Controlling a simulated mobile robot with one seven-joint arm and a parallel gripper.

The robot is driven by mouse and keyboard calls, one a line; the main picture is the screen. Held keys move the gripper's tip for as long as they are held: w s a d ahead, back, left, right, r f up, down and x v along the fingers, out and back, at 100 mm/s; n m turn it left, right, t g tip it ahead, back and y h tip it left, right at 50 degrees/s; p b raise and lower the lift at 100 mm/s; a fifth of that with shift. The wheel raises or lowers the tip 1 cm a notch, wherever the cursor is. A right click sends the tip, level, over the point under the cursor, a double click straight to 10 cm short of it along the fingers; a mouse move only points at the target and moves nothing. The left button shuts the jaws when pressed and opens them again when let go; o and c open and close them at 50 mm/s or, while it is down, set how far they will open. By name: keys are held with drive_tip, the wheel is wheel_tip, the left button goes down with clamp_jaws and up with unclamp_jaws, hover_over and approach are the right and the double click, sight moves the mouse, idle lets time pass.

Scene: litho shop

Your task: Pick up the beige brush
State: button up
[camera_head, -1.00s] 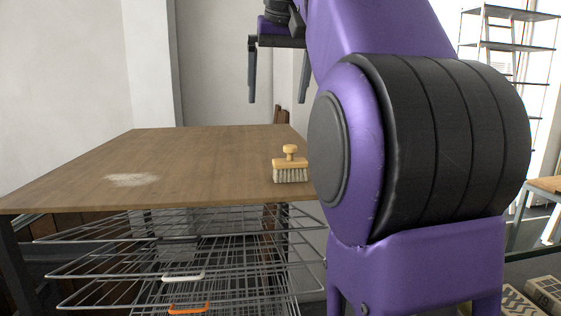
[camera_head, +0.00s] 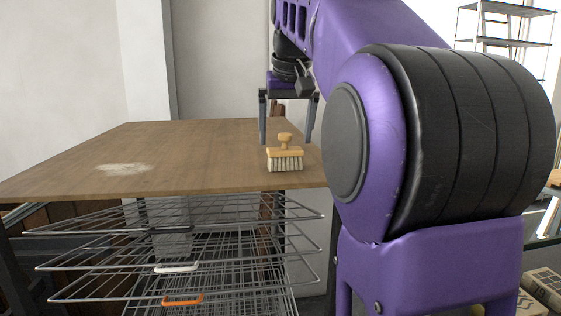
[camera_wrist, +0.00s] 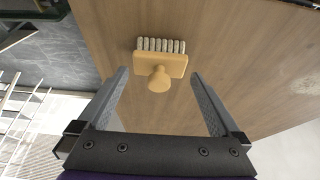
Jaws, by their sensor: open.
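The beige brush (camera_head: 285,155) stands on its pale bristles near the right edge of the wooden tabletop, with its round knob handle pointing up. My gripper (camera_head: 286,142) is open, pointing down, with its two fingers around and above the knob in the head view. In the wrist view the brush (camera_wrist: 161,66) lies ahead of my gripper (camera_wrist: 158,78), its knob between the lines of the two fingers. The fingers do not touch the brush in the wrist view, and nothing is between them in their grip.
The wooden table (camera_head: 190,150) is otherwise bare except for a whitish patch (camera_head: 123,169). Wire drying racks (camera_head: 190,245) with white and orange handles sit below it. Shelving (camera_head: 505,25) stands at the back right.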

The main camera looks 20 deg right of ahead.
sight(286, 142)
drive_tip(key=b+x, duration=0.1)
drive_tip(key=x, duration=0.4)
drive_tip(key=shift+s+f, duration=0.15)
drive_tip(key=shift+f, duration=0.05)
drive_tip(key=c, duration=1)
drive_tip(key=shift+r, duration=0.1)
wheel_tip(286, 142, up, 10)
drive_tip(key=p, duration=0.3)
